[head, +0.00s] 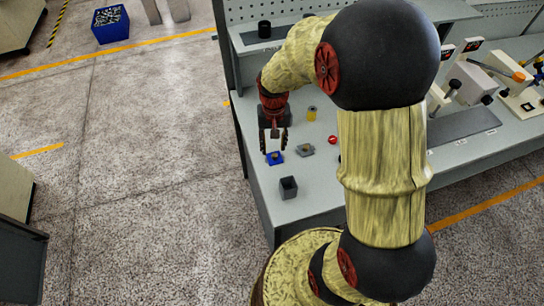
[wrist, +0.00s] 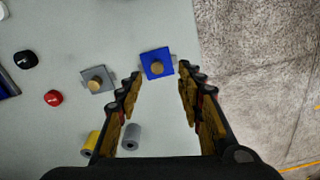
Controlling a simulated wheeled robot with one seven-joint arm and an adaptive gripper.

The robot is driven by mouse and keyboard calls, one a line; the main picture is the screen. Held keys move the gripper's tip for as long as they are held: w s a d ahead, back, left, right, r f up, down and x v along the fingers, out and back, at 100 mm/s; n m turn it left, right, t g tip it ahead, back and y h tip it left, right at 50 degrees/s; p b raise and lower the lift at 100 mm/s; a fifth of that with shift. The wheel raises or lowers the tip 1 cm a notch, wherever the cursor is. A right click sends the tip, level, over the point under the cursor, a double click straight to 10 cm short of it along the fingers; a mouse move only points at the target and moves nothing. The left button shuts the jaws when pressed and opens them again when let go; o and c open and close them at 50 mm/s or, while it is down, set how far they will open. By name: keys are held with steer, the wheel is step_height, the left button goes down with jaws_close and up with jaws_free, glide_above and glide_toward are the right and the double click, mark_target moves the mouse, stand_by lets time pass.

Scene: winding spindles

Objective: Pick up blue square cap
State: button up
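In the head view the cap (head: 275,158) sits near the bench's left edge, just below my gripper. My gripper (head: 273,147) points down over the bench.
A grey square cap (wrist: 98,80) with a similar knob lies left of the blue one. A red round piece (wrist: 53,98), a black one (wrist: 25,59) and a yellow cylinder (head: 312,114) are near. A dark square cup (head: 289,188) stands toward the bench's front. Floor lies past the bench edge.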

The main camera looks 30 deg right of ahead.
mark_target(275, 155)
steer(key=f, duration=0.2)
steer(key=f+b, duration=0.1)
steer(key=f, duration=0.1)
steer(key=f+b, duration=0.1)
steer(key=f, duration=0.1)
steer(key=shift+w+d, duration=0.1)
steer(key=shift+d, duration=0.15)
steer(key=shift+c, duration=1.2)
jaws_close()
